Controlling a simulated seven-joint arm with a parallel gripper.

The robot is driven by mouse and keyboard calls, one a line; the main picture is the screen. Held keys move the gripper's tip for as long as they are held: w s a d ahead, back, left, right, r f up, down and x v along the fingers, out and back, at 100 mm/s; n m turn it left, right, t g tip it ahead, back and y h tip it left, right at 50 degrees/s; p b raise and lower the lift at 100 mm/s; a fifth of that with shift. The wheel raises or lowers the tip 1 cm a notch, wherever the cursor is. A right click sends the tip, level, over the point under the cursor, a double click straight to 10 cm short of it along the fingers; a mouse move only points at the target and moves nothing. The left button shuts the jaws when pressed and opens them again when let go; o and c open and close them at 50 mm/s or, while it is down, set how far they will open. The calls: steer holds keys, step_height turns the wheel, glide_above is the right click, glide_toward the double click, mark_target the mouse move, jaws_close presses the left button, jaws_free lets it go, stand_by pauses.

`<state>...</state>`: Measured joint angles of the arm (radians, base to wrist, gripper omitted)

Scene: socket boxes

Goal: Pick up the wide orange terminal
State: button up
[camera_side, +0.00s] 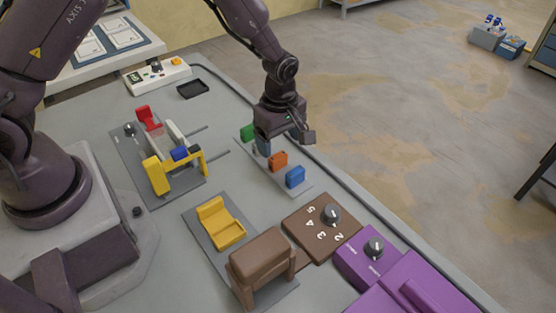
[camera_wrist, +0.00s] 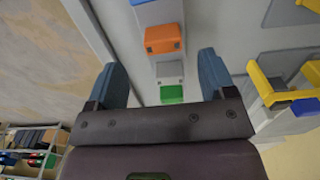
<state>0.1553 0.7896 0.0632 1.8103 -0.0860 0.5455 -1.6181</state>
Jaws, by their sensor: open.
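The orange terminal (camera_side: 278,162) is a small block in a row on a grey strip (camera_side: 306,194), between a blue block (camera_side: 295,177) and the gripper's near finger in the side view. In the wrist view the orange terminal (camera_wrist: 163,40) lies just beyond the fingertips, between a blue block (camera_wrist: 155,12) and a grey block (camera_wrist: 170,70). My gripper (camera_side: 284,142) is open and empty above the row. In the wrist view my gripper (camera_wrist: 158,62) has its blue-grey fingers spread either side of the row. The grey block is hidden in the side view.
A green block (camera_side: 248,132) ends the row. A yellow-framed fixture (camera_side: 157,174) stands to the left. A yellow seat-shaped part (camera_side: 220,224), a brown box (camera_side: 262,260), a brown dial plate (camera_side: 322,226) and a purple box (camera_side: 415,285) stand nearer the camera.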

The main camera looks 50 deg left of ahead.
mark_target(279, 157)
steer(key=shift+s+d+f, duration=0.1)
steer(key=shift+s+f, duration=0.05)
steer(key=shift+f, duration=2.8)
steer(key=c, duration=1)
steer(key=shift+r, duration=0.1)
